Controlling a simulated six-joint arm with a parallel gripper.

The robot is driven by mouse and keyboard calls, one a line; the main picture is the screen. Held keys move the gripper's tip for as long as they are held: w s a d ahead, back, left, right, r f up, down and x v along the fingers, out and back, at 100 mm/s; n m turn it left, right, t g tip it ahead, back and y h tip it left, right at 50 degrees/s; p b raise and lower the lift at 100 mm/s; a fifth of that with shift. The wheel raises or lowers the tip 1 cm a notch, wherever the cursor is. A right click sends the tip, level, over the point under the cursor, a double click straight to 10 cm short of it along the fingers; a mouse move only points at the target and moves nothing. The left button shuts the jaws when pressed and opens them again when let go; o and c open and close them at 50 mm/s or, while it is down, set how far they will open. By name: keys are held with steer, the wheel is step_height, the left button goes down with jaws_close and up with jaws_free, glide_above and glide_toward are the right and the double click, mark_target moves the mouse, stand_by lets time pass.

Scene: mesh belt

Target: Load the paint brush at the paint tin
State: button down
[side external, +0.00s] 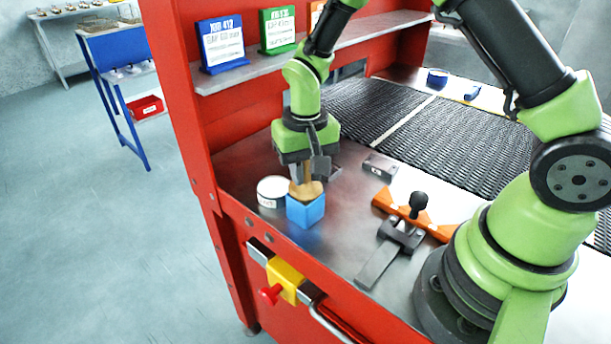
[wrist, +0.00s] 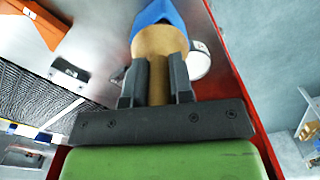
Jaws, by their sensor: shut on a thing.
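A tan paint brush (side external: 309,189) stands at the blue block-shaped holder (side external: 305,211) near the red front edge. My gripper (side external: 303,178) points down above the holder, shut on the brush's handle. In the wrist view the brush (wrist: 158,42) lies between the two dark fingers of my gripper (wrist: 159,66), with the blue holder (wrist: 160,13) beyond it. The brush's lower end is hidden; I cannot tell whether it sits inside the holder or just above it. The white paint tin (side external: 272,190) stands just left of the holder, also partly visible in the wrist view (wrist: 198,63).
An orange fixture (side external: 438,231) and a metal toggle clamp with a black knob (side external: 419,203) lie to the right. A small grey block (side external: 380,165) sits behind them. The black mesh belt (side external: 450,135) runs at the back. A red post (side external: 180,90) rises at left.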

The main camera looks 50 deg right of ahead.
step_height(320, 180, up, 8)
steer(key=shift+w, duration=0.1)
steer(key=w, duration=0.8)
step_height(320, 180, down, 7)
steer(key=shift+w+r, duration=0.15)
steer(key=shift+r, duration=0.05)
steer(key=shift+f, duration=0.65)
stand_by(1.9)
step_height(320, 180, up, 7)
stand_by(0.8)
steer(key=shift+r, duration=0.1)
stand_by(0.3)
